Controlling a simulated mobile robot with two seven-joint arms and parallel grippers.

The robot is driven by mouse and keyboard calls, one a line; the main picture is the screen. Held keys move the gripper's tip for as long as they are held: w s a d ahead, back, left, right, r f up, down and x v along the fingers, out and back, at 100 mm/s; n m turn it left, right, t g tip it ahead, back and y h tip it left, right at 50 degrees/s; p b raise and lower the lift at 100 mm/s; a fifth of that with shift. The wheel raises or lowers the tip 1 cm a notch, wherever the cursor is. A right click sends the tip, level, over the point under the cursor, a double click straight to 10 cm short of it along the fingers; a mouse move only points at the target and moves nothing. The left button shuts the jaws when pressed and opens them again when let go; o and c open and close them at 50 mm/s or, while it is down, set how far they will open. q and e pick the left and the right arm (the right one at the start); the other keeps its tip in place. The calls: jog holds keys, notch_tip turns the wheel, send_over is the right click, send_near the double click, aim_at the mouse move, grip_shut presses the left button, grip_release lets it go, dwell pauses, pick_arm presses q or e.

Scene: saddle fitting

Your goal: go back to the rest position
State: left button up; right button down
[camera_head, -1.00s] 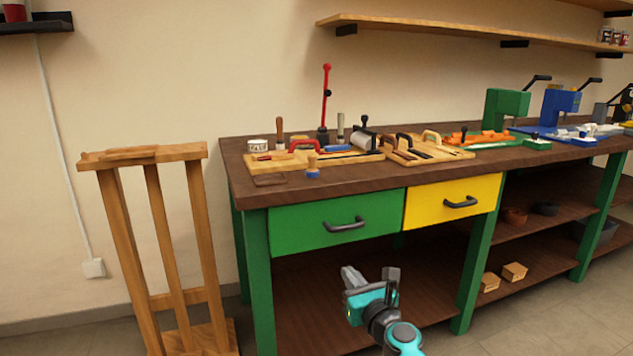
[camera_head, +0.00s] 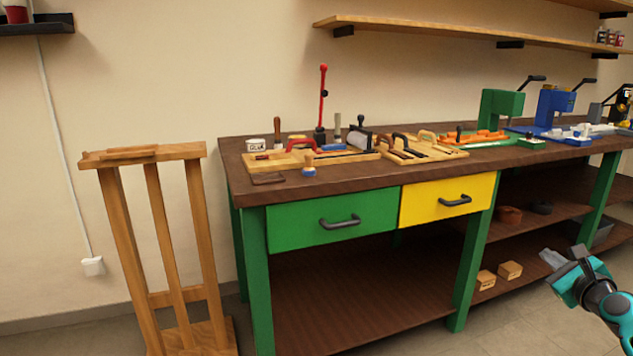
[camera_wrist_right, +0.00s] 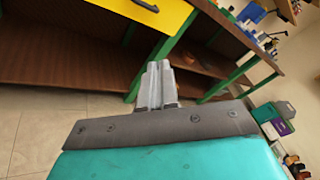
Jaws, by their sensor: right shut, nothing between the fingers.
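My right gripper (camera_head: 566,257) is at the lower right in the head view, in front of the bench's right part and lower than its top. In the right wrist view its two grey fingers (camera_wrist_right: 157,84) are together, with nothing between them. It touches nothing that I can see. My left gripper is in neither view.
The workbench (camera_head: 300,184) has a green drawer (camera_head: 300,221) and a yellow drawer (camera_head: 420,201), both shut. Tools and presses stand on its top. Small wooden boxes (camera_head: 509,270) sit on the lower shelf. A wooden stand (camera_head: 165,240) is at left. Floor in front is clear.

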jog(key=s+a+f+n+g+y, duration=0.4)
jog(key=s+a+f+n+g, duration=0.2)
jog(key=s+a+f+n, duration=1.65)
jog(key=s+a+r+n+g, duration=0.1)
jog(key=s+a+r+n, duration=0.25)
jog(key=s+n, duration=0.75)
jog(key=w+a+r+m+t, duration=0.1)
jog(key=w+a+r+m, duration=0.15)
jog(key=a, duration=0.75)
pick_arm(q)
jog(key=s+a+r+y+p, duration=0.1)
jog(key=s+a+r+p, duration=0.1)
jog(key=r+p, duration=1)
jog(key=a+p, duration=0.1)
jog(key=p, duration=0.5)
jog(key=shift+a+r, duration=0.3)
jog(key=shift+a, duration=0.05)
pick_arm(e)
jog(key=s+d+r, duration=0.2)
jog(key=d+r, duration=0.1)
jog(key=r, duration=0.8)
jog(key=shift+d+h, duration=0.35)
jog(key=shift+h, duration=0.05)
